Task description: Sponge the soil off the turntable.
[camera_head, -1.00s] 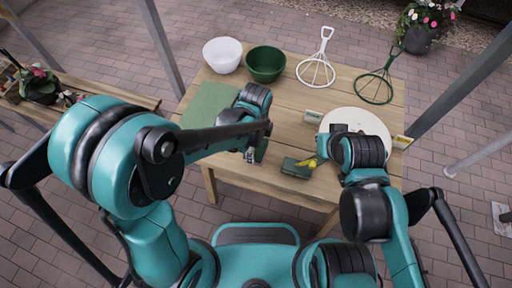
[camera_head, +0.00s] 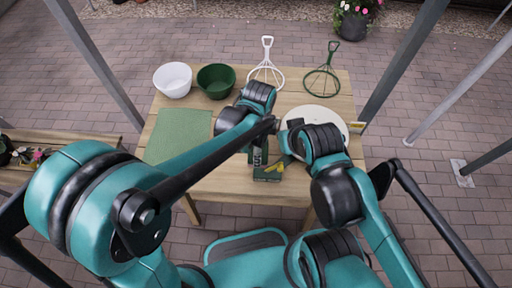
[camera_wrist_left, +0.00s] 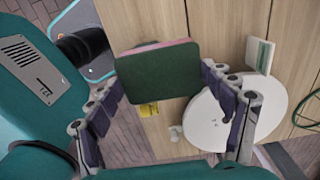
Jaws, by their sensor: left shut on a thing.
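The sponge (camera_wrist_left: 158,78), a dark green block with a pink edge, is between the fingers of my left gripper (camera_wrist_left: 162,92) in the left wrist view. In the head view my left gripper (camera_head: 259,158) is shut on the sponge (camera_head: 266,174) near the table's front edge. The turntable (camera_head: 333,115) is a pale round disc on the right of the table, partly covered by my right arm. It also shows in the left wrist view (camera_wrist_left: 215,125). No soil on it can be made out. My right gripper (camera_head: 287,158) is by its front left edge; its fingers are too small to read.
A yellow item (camera_head: 278,168) lies beside the sponge. A white bowl (camera_head: 173,80), a green bowl (camera_head: 216,81), a white wire tool (camera_head: 266,75) and a green one (camera_head: 323,80) stand at the back. A green mat (camera_head: 180,137) lies on the left. A small card (camera_wrist_left: 259,55) is near the turntable.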

